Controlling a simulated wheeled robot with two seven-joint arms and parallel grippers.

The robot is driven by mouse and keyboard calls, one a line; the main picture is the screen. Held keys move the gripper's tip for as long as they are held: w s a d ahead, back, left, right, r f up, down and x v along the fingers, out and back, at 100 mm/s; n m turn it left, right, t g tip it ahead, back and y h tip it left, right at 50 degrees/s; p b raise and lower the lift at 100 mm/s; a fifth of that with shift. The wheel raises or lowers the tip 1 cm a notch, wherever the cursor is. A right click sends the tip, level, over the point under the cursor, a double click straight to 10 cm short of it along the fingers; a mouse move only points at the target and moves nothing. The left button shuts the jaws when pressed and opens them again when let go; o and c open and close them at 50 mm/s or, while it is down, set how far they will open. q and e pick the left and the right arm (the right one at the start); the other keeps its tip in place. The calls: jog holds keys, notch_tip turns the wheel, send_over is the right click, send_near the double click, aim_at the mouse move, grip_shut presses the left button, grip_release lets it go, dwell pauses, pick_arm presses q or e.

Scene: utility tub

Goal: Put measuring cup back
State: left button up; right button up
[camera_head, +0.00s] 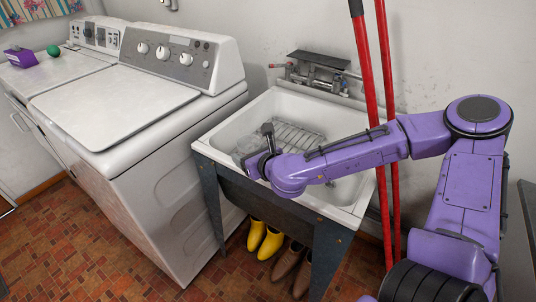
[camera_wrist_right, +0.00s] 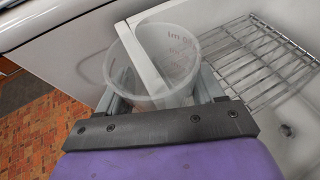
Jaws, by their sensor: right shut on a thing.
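The measuring cup (camera_wrist_right: 178,62) is clear, with faint markings near its rim. In the head view the cup (camera_head: 245,146) shows faintly at the front left of the white utility tub (camera_head: 356,203), partly hidden by my right gripper (camera_head: 256,156). In the wrist view the tub's rim shows through the cup's clear wall. I cannot tell whether the cup touches the tub. My left gripper is not in view.
A wire rack (camera_head: 298,137) lies in the tub, right of the cup. A faucet (camera_head: 316,72) is on the wall behind. A washing machine (camera_head: 150,150) stands left of the tub. Red poles (camera_head: 366,75) lean at its right. Yellow boots (camera_head: 270,243) and brown boots (camera_head: 288,264) stand below.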

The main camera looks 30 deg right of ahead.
jog(key=d+f, duration=0.3)
jog(key=d, duration=0.8)
jog(key=w+d+f+b, duration=0.1)
jog(key=w+f, duration=0.1)
jog(key=w, duration=0.2)
jog(key=w+d+f+b, duration=0.1)
jog(key=w+f+b, duration=0.1)
jog(key=w+f, duration=0.1)
jog(key=w+d+f+b, duration=0.1)
jog(key=w+f+b, duration=0.1)
jog(key=w, duration=0.3)
jog(key=shift+w+f, duration=0.4)
jog(key=shift+f, duration=0.3)
jog(key=shift+w+d+f, duration=0.15)
jog(key=shift+w+f, duration=0.1)
notch_tip(320, 180, down, 3)
jog(key=shift+w+r+b, duration=0.15)
jog(key=shift+b, duration=0.3)
jog(key=shift+f, duration=0.3)
